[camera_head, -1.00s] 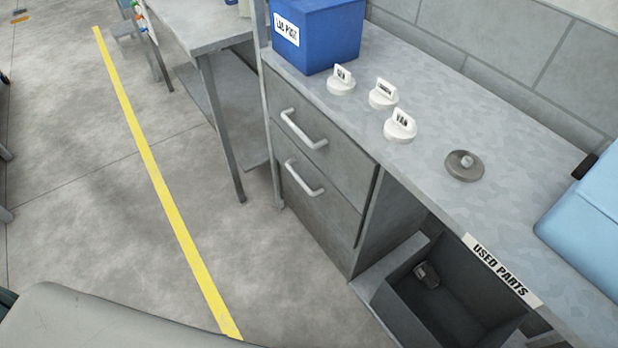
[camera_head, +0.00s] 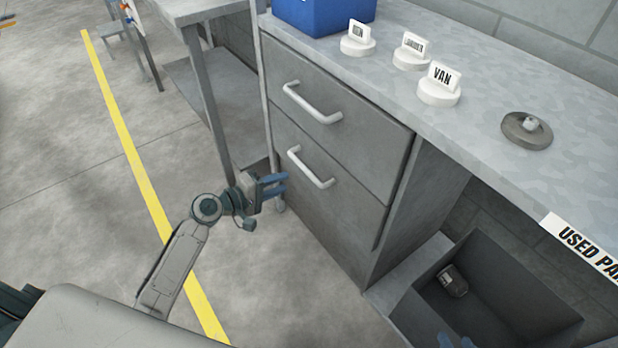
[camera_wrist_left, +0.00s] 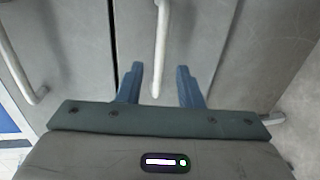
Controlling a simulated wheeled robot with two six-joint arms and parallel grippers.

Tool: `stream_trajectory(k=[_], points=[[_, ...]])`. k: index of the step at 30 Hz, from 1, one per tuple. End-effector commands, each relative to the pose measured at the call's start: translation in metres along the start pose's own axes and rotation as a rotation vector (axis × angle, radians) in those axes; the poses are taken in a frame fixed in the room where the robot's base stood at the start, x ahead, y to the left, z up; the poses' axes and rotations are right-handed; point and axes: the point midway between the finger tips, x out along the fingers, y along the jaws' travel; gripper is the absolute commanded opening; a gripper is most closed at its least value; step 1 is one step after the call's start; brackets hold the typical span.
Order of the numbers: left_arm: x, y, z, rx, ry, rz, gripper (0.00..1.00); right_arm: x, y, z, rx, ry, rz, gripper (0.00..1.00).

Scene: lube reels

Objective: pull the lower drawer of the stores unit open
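The stores unit (camera_head: 385,165) stands under the grey worktop with two drawers, both shut. The lower drawer (camera_head: 335,215) has a white bar handle (camera_head: 311,168). My left gripper (camera_head: 273,184) is open and empty, just left of that handle and apart from it in the head view. In the left wrist view, the lower handle (camera_wrist_left: 161,45) lies ahead in line with the gap between the two blue fingers (camera_wrist_left: 160,85). The upper drawer's handle (camera_head: 312,103) is above. My right gripper (camera_head: 456,342) shows only as two separated blue fingertips at the bottom edge.
A used-parts bin (camera_head: 500,315) with a small dark part in it stands right of the unit. On the worktop are a blue box (camera_head: 320,12), several white labelled knobs and a grey disc (camera_head: 527,130). A table leg (camera_head: 209,110) stands left of the unit. Floor in front is clear.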

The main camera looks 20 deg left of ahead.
Motion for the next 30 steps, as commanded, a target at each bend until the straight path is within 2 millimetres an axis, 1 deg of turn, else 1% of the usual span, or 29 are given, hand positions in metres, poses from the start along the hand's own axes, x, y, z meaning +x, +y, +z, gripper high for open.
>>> stream_trajectory(k=[5,9,13,15,18,21,29,30], points=[[0.028,0.001,0.000,-0.003,0.001,0.004,0.33,0.000,0.000,0.000,0.002,0.005,-0.001,0.36],[0.056,0.001,0.001,-0.004,0.000,0.003,0.33,0.001,0.000,0.000,0.006,0.014,-0.003,0.36],[0.079,0.001,0.000,-0.001,0.001,0.002,0.33,0.002,-0.001,0.000,0.010,0.025,-0.005,0.36],[0.088,0.000,0.000,-0.002,0.001,0.001,0.33,0.003,0.000,-0.003,0.009,0.044,-0.005,0.36],[0.097,-0.001,0.000,0.000,0.002,-0.001,0.33,0.003,0.000,-0.007,0.007,0.063,-0.004,0.36],[0.102,-0.001,0.000,0.000,0.001,-0.001,0.33,0.004,0.000,-0.010,0.007,0.075,-0.003,0.36],[0.103,-0.001,0.000,0.001,0.001,-0.002,0.33,0.003,0.000,-0.010,0.006,0.078,-0.003,0.36],[0.103,-0.001,0.000,0.001,0.001,-0.002,0.29,0.003,0.000,-0.010,0.006,0.078,-0.003,0.36]])
